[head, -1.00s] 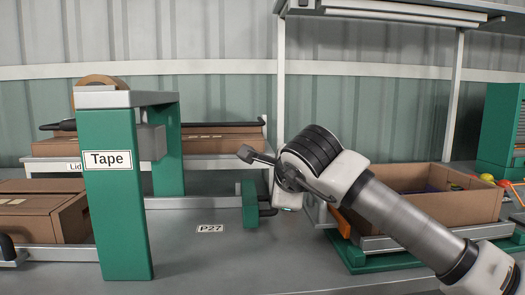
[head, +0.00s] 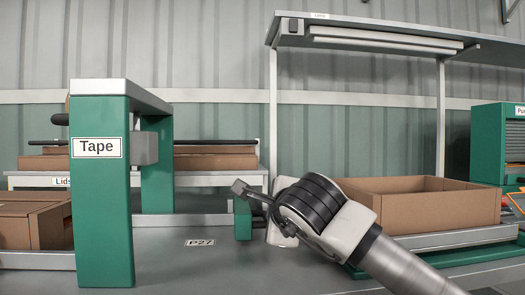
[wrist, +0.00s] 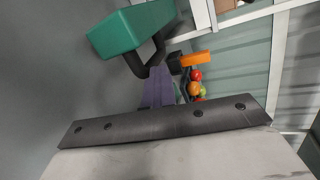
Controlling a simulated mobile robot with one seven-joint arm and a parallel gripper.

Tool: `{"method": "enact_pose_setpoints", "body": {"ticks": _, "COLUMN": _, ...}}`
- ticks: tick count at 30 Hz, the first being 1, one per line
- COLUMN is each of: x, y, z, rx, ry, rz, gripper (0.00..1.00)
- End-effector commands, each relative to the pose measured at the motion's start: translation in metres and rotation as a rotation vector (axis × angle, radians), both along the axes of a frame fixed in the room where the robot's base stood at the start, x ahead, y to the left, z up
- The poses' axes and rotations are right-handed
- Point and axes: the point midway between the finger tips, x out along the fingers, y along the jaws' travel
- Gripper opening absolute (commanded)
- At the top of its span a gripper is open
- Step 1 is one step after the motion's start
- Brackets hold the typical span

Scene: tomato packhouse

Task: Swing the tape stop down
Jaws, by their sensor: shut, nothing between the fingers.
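The green tape station (head: 102,200), with a "Tape" sign, stands at the left in the head view. A grey block (head: 145,148) hangs on its right inner side. A small green block (head: 243,218) with a dark bar on its right stands further right; I cannot tell whether either is the tape stop. My gripper (head: 239,187) is shut and empty, pointing left above the small green block in the picture, with a gap to the tape station. In the wrist view a green block (wrist: 131,28) with a bent black bar (wrist: 152,58) lies ahead.
An open carton (head: 440,212) stands behind my arm at the right. Closed cartons (head: 35,222) lie left of the station. A "P27" label (head: 200,242) marks the bench, which is clear around it. The wrist view shows an orange piece (wrist: 198,58) and small red and green balls (wrist: 195,84).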

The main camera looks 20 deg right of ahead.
Motion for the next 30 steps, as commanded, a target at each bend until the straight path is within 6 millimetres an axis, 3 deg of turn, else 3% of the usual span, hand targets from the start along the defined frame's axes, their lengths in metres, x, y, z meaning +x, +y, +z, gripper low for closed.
{"method": "enact_pose_setpoints", "body": {"ticks": 11, "x": 0.000, "y": -0.001, "z": 0.002, "rx": 0.001, "ry": 0.010, "rz": -0.001, "gripper": 0.00}}
{"method": "enact_pose_setpoints", "body": {"ticks": 18, "x": 0.003, "y": -0.002, "z": 0.046, "rx": 0.001, "ry": 0.002, "rz": 0.009, "gripper": 0.00}}
{"method": "enact_pose_setpoints", "body": {"ticks": 30, "x": -0.074, "y": 0.006, "z": 0.071, "rx": 0.000, "ry": 0.000, "rz": 0.010, "gripper": 0.00}}
